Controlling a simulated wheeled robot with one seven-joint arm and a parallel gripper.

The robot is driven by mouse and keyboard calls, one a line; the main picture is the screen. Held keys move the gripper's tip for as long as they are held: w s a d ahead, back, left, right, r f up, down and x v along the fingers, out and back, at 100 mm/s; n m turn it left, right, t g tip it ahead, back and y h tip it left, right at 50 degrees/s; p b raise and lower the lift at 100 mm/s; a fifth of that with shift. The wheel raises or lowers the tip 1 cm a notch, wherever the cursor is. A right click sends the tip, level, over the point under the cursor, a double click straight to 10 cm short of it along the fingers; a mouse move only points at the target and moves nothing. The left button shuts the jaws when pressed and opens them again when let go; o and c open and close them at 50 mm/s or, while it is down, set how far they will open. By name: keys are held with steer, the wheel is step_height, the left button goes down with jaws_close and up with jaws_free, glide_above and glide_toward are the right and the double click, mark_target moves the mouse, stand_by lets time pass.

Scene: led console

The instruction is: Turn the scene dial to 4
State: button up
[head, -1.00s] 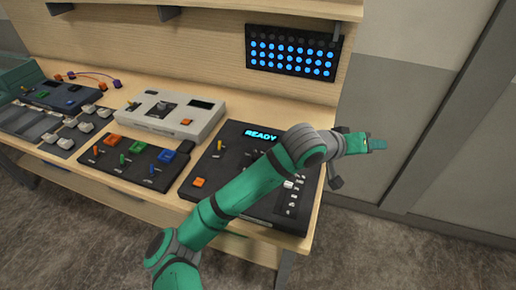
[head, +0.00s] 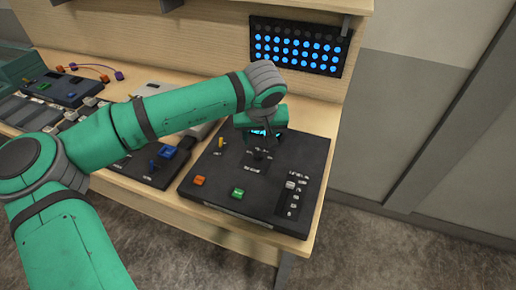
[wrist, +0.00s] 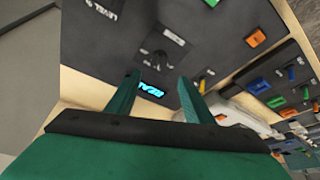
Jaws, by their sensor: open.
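The black console (head: 222,197) stands at the right end of the desk. Its dial area, with small white markings, is at the console's middle and partly covered by my gripper (head: 260,152) in the head view. In the wrist view the dark dial (wrist: 160,54) shows just beyond the fingertips, with pale marks around it; its pointer setting is too small to read. My gripper (wrist: 158,80) is open and empty, fingers apart, above the console. The lit blue display (wrist: 152,89) shows between the fingers.
The console also carries an orange button (head: 199,181), a green button (head: 238,193), a yellow lever (head: 221,143) and a slider (head: 290,185). A lit dot panel (head: 296,45) hangs on the back board. Other control boxes stand to the left, partly behind my arm.

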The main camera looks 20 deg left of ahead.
mark_target(258, 152)
steer(key=x, duration=1)
steer(key=shift+w+d, duration=0.1)
steer(key=c, duration=1)
